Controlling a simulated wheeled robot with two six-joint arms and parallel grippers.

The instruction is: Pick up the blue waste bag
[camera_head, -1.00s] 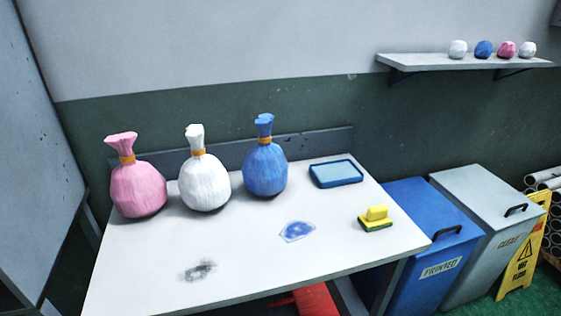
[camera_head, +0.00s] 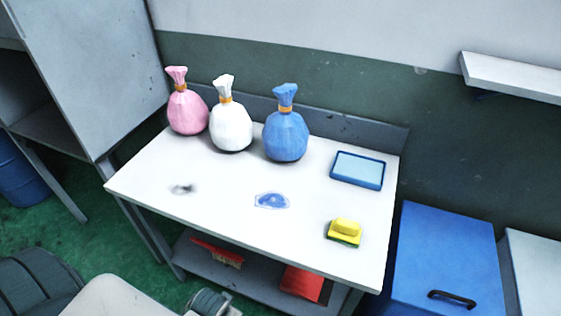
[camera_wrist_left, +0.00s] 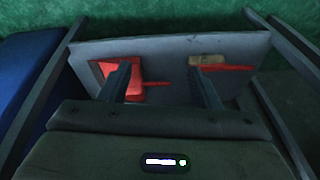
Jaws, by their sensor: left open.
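The blue waste bag (camera_head: 286,136) stands upright on the white table (camera_head: 230,188), tied at the neck with an orange band. A white bag (camera_head: 231,128) and a pink bag (camera_head: 187,110) stand to its left. My left gripper (camera_wrist_left: 160,82) is open and empty in the left wrist view, with its two fingers apart. That view looks down on a low grey shelf holding red things, and no bag shows in it. My right gripper is not in view.
On the table are a blue tray (camera_head: 357,170), a yellow-green sponge (camera_head: 344,232), a blue stain (camera_head: 271,201) and a dark smudge (camera_head: 182,189). A blue bin (camera_head: 445,250) stands right of the table. A grey cabinet (camera_head: 95,70) stands left. A lower shelf (camera_head: 255,285) holds red things.

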